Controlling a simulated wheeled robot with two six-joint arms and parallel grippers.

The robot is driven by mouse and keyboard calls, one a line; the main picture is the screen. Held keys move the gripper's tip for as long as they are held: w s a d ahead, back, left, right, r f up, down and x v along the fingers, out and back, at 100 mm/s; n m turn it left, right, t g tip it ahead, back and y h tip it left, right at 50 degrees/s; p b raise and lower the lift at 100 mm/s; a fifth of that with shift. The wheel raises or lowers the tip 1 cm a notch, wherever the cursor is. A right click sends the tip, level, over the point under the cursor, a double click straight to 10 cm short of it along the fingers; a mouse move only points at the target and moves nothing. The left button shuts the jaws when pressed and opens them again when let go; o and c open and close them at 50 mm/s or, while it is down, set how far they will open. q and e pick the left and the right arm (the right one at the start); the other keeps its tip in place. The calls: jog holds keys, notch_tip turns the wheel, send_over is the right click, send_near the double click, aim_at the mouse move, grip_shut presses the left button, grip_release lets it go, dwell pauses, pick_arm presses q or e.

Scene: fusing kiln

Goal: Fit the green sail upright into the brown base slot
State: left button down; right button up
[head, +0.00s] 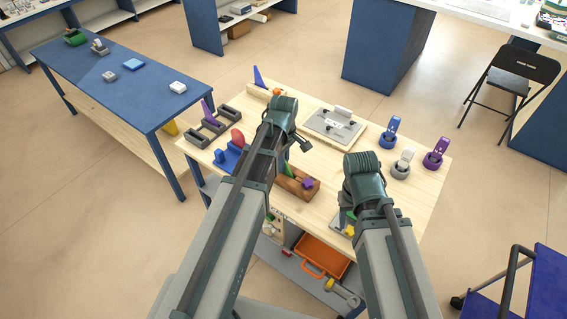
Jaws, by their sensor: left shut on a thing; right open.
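My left gripper (304,144) is mostly hidden behind its own wrist and forearm, over the middle of the wooden table. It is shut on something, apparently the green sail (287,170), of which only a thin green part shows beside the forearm. The brown base (309,192) looks like a brown wooden block or box just below and right of it, partly covered by my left arm. I cannot tell whether the sail touches it, and its slot is not clear. My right gripper (347,215) is open near the table's front edge, largely hidden by its arm.
A purple star (308,184) is at the brown base. A grey plate (335,126) lies behind. Several round-based items, including a purple one (434,157), stand right.

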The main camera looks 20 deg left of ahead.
pick_arm(q)
jog(key=shift+f, duration=0.3)
pick_arm(e)
jog(key=shift+f, duration=0.25)
pick_arm(q)
jog(key=c, duration=0.8)
grip_release()
jog(key=shift+c, duration=0.2)
jog(key=shift+r, duration=0.15)
pick_arm(e)
jog(key=shift+r, duration=0.15)
pick_arm(q)
notch_tip(320, 180, up, 14)
jog(key=p, duration=1.3)
jog(key=shift+f, duration=0.2)
pick_arm(e)
notch_tip(320, 180, up, 14)
jog(key=shift+f, duration=0.25)
